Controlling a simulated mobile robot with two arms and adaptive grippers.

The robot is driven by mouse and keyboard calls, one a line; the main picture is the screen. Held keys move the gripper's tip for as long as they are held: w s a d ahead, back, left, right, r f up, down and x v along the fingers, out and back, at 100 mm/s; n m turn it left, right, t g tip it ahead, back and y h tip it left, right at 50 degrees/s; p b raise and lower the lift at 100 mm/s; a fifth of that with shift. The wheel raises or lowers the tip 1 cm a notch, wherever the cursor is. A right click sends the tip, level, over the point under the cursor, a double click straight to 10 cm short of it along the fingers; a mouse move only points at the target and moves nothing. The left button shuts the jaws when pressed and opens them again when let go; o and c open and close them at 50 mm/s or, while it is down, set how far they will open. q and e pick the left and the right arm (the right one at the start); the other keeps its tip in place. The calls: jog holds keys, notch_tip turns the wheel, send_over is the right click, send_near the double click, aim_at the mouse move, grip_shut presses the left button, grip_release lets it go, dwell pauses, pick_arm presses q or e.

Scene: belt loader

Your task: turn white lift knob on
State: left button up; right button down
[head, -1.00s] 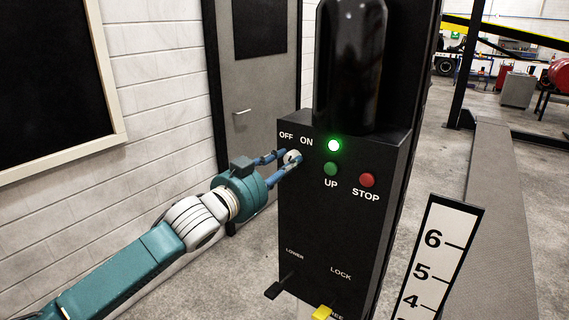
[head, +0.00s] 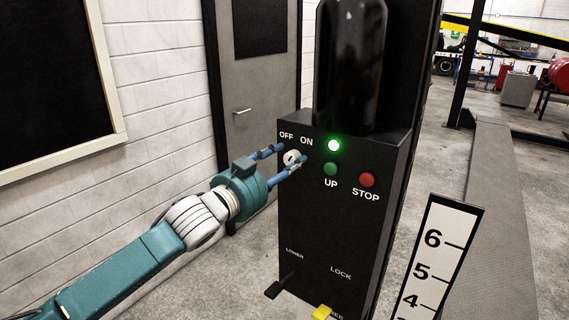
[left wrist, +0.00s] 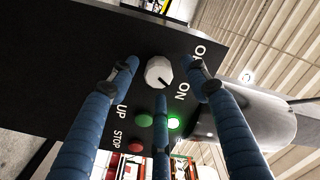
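The white lift knob (head: 292,157) is on the black control box (head: 345,230), under the OFF and ON labels. In the left wrist view the knob (left wrist: 158,72) has a dark pointer mark that points down and right, toward the ON label. A green lamp (head: 334,146) beside it is lit. My left gripper (head: 293,153) is open, its blue fingers spread on either side of the knob with visible gaps. In the left wrist view a third finger (left wrist: 161,135) reaches up below the knob. My right gripper is not in view.
A green UP button (head: 330,169) and a red STOP button (head: 368,180) sit right of the knob. A black lower lever (head: 280,286) and a yellow lever (head: 322,312) stick out below. A numbered scale (head: 437,255) stands at the right. A grey door (head: 246,100) is behind.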

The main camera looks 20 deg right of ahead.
pick_arm(q)
jog(key=shift+s+a, duration=0.1)
jog(key=v, duration=1.1)
jog(key=shift+s+a, duration=0.3)
